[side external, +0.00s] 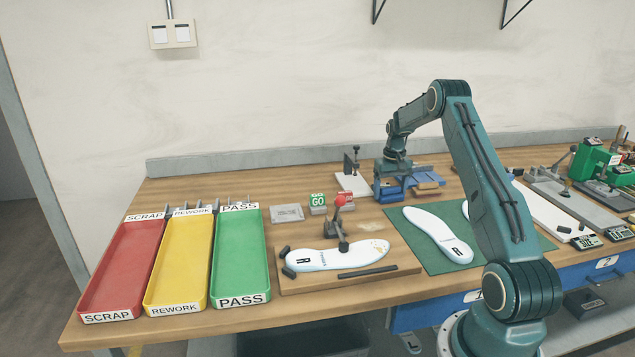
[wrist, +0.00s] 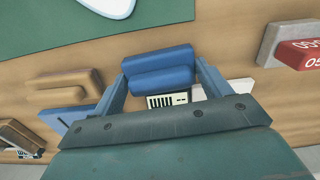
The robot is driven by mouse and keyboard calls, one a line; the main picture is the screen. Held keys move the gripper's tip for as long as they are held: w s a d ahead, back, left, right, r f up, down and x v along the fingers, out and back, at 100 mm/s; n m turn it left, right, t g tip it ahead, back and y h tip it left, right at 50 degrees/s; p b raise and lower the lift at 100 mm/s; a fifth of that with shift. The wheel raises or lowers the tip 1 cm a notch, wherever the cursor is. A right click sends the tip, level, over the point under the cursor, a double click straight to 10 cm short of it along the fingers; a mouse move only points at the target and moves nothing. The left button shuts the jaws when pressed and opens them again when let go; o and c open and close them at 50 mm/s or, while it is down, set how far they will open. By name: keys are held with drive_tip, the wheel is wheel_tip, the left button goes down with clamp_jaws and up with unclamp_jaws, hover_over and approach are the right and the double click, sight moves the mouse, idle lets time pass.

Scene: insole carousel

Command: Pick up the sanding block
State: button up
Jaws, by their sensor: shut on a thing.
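My gripper (wrist: 160,80) is shut on a blue block (wrist: 160,58) with rounded edges and a groove along its length, in the wrist view. One finger is on each side of it. In the side view my gripper (side external: 390,178) points down at the back of the bench, with blue parts of the block (side external: 388,190) low between its fingers. I cannot tell whether the block touches the bench. A tan rounded block (wrist: 64,92) lies beside it on the left in the wrist view, with a flat blue piece by it. No label tells which one is the sanding block.
A green mat (side external: 428,262) with white insoles lies in front. Red, yellow and green trays (side external: 122,272) stand left. Small GO blocks (side external: 318,204) and a white-based fixture (side external: 353,181) are close by.

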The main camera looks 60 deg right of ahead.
sight(390, 188)
wheel_tip(390, 188, up, 20)
idle(0.6)
idle(0.5)
drive_tip(key=shift+o, duration=0.9)
drive_tip(key=shift+a+f, duration=0.1)
